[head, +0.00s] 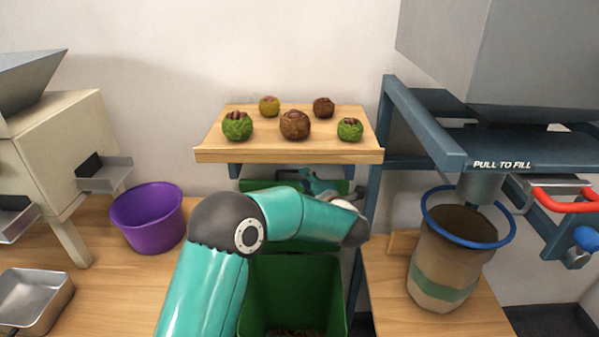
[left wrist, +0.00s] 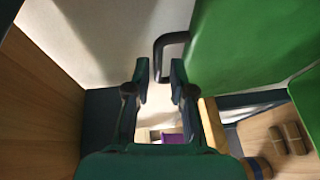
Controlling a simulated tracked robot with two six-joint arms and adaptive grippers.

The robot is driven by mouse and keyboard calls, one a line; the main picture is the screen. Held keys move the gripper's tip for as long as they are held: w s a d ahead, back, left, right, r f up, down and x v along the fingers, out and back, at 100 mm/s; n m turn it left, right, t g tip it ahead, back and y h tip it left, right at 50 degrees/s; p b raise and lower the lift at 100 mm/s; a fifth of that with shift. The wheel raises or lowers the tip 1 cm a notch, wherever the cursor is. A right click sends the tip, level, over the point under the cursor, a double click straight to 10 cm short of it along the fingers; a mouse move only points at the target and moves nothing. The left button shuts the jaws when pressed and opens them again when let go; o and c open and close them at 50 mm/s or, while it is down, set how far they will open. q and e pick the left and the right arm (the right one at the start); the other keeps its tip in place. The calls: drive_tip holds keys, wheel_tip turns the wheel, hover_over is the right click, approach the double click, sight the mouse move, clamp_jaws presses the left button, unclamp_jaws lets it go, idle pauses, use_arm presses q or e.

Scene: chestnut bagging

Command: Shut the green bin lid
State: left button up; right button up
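The green bin (head: 297,283) stands below the shelf, its top open and some brown bits at its bottom. Its green lid (head: 262,186) is raised at the back, partly hidden by my left arm; it also fills the upper right of the left wrist view (left wrist: 250,45). A black handle (left wrist: 157,58) sticks out from the lid's edge. My left gripper (head: 316,181) is beside the lid. In the left wrist view, its fingers (left wrist: 159,82) are open, with the handle's bar in line between their tips; I cannot tell whether they touch it. My right gripper is out of view.
A wooden shelf (head: 220,154) with several chestnut burrs hangs over the bin. A purple bucket (head: 147,218) stands left on the wooden counter. At right, a sack (head: 445,260) with a blue ring stands under the filling spout (head: 480,188). A blue frame post (head: 372,200) is right of the lid.

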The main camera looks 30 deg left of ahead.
use_arm(q)
drive_tip(key=x, duration=0.4)
drive_tip(key=shift+w+a, duration=0.25)
drive_tip(key=shift+a, duration=0.1)
clamp_jaws()
drive_tip(key=shift+f, duration=0.1)
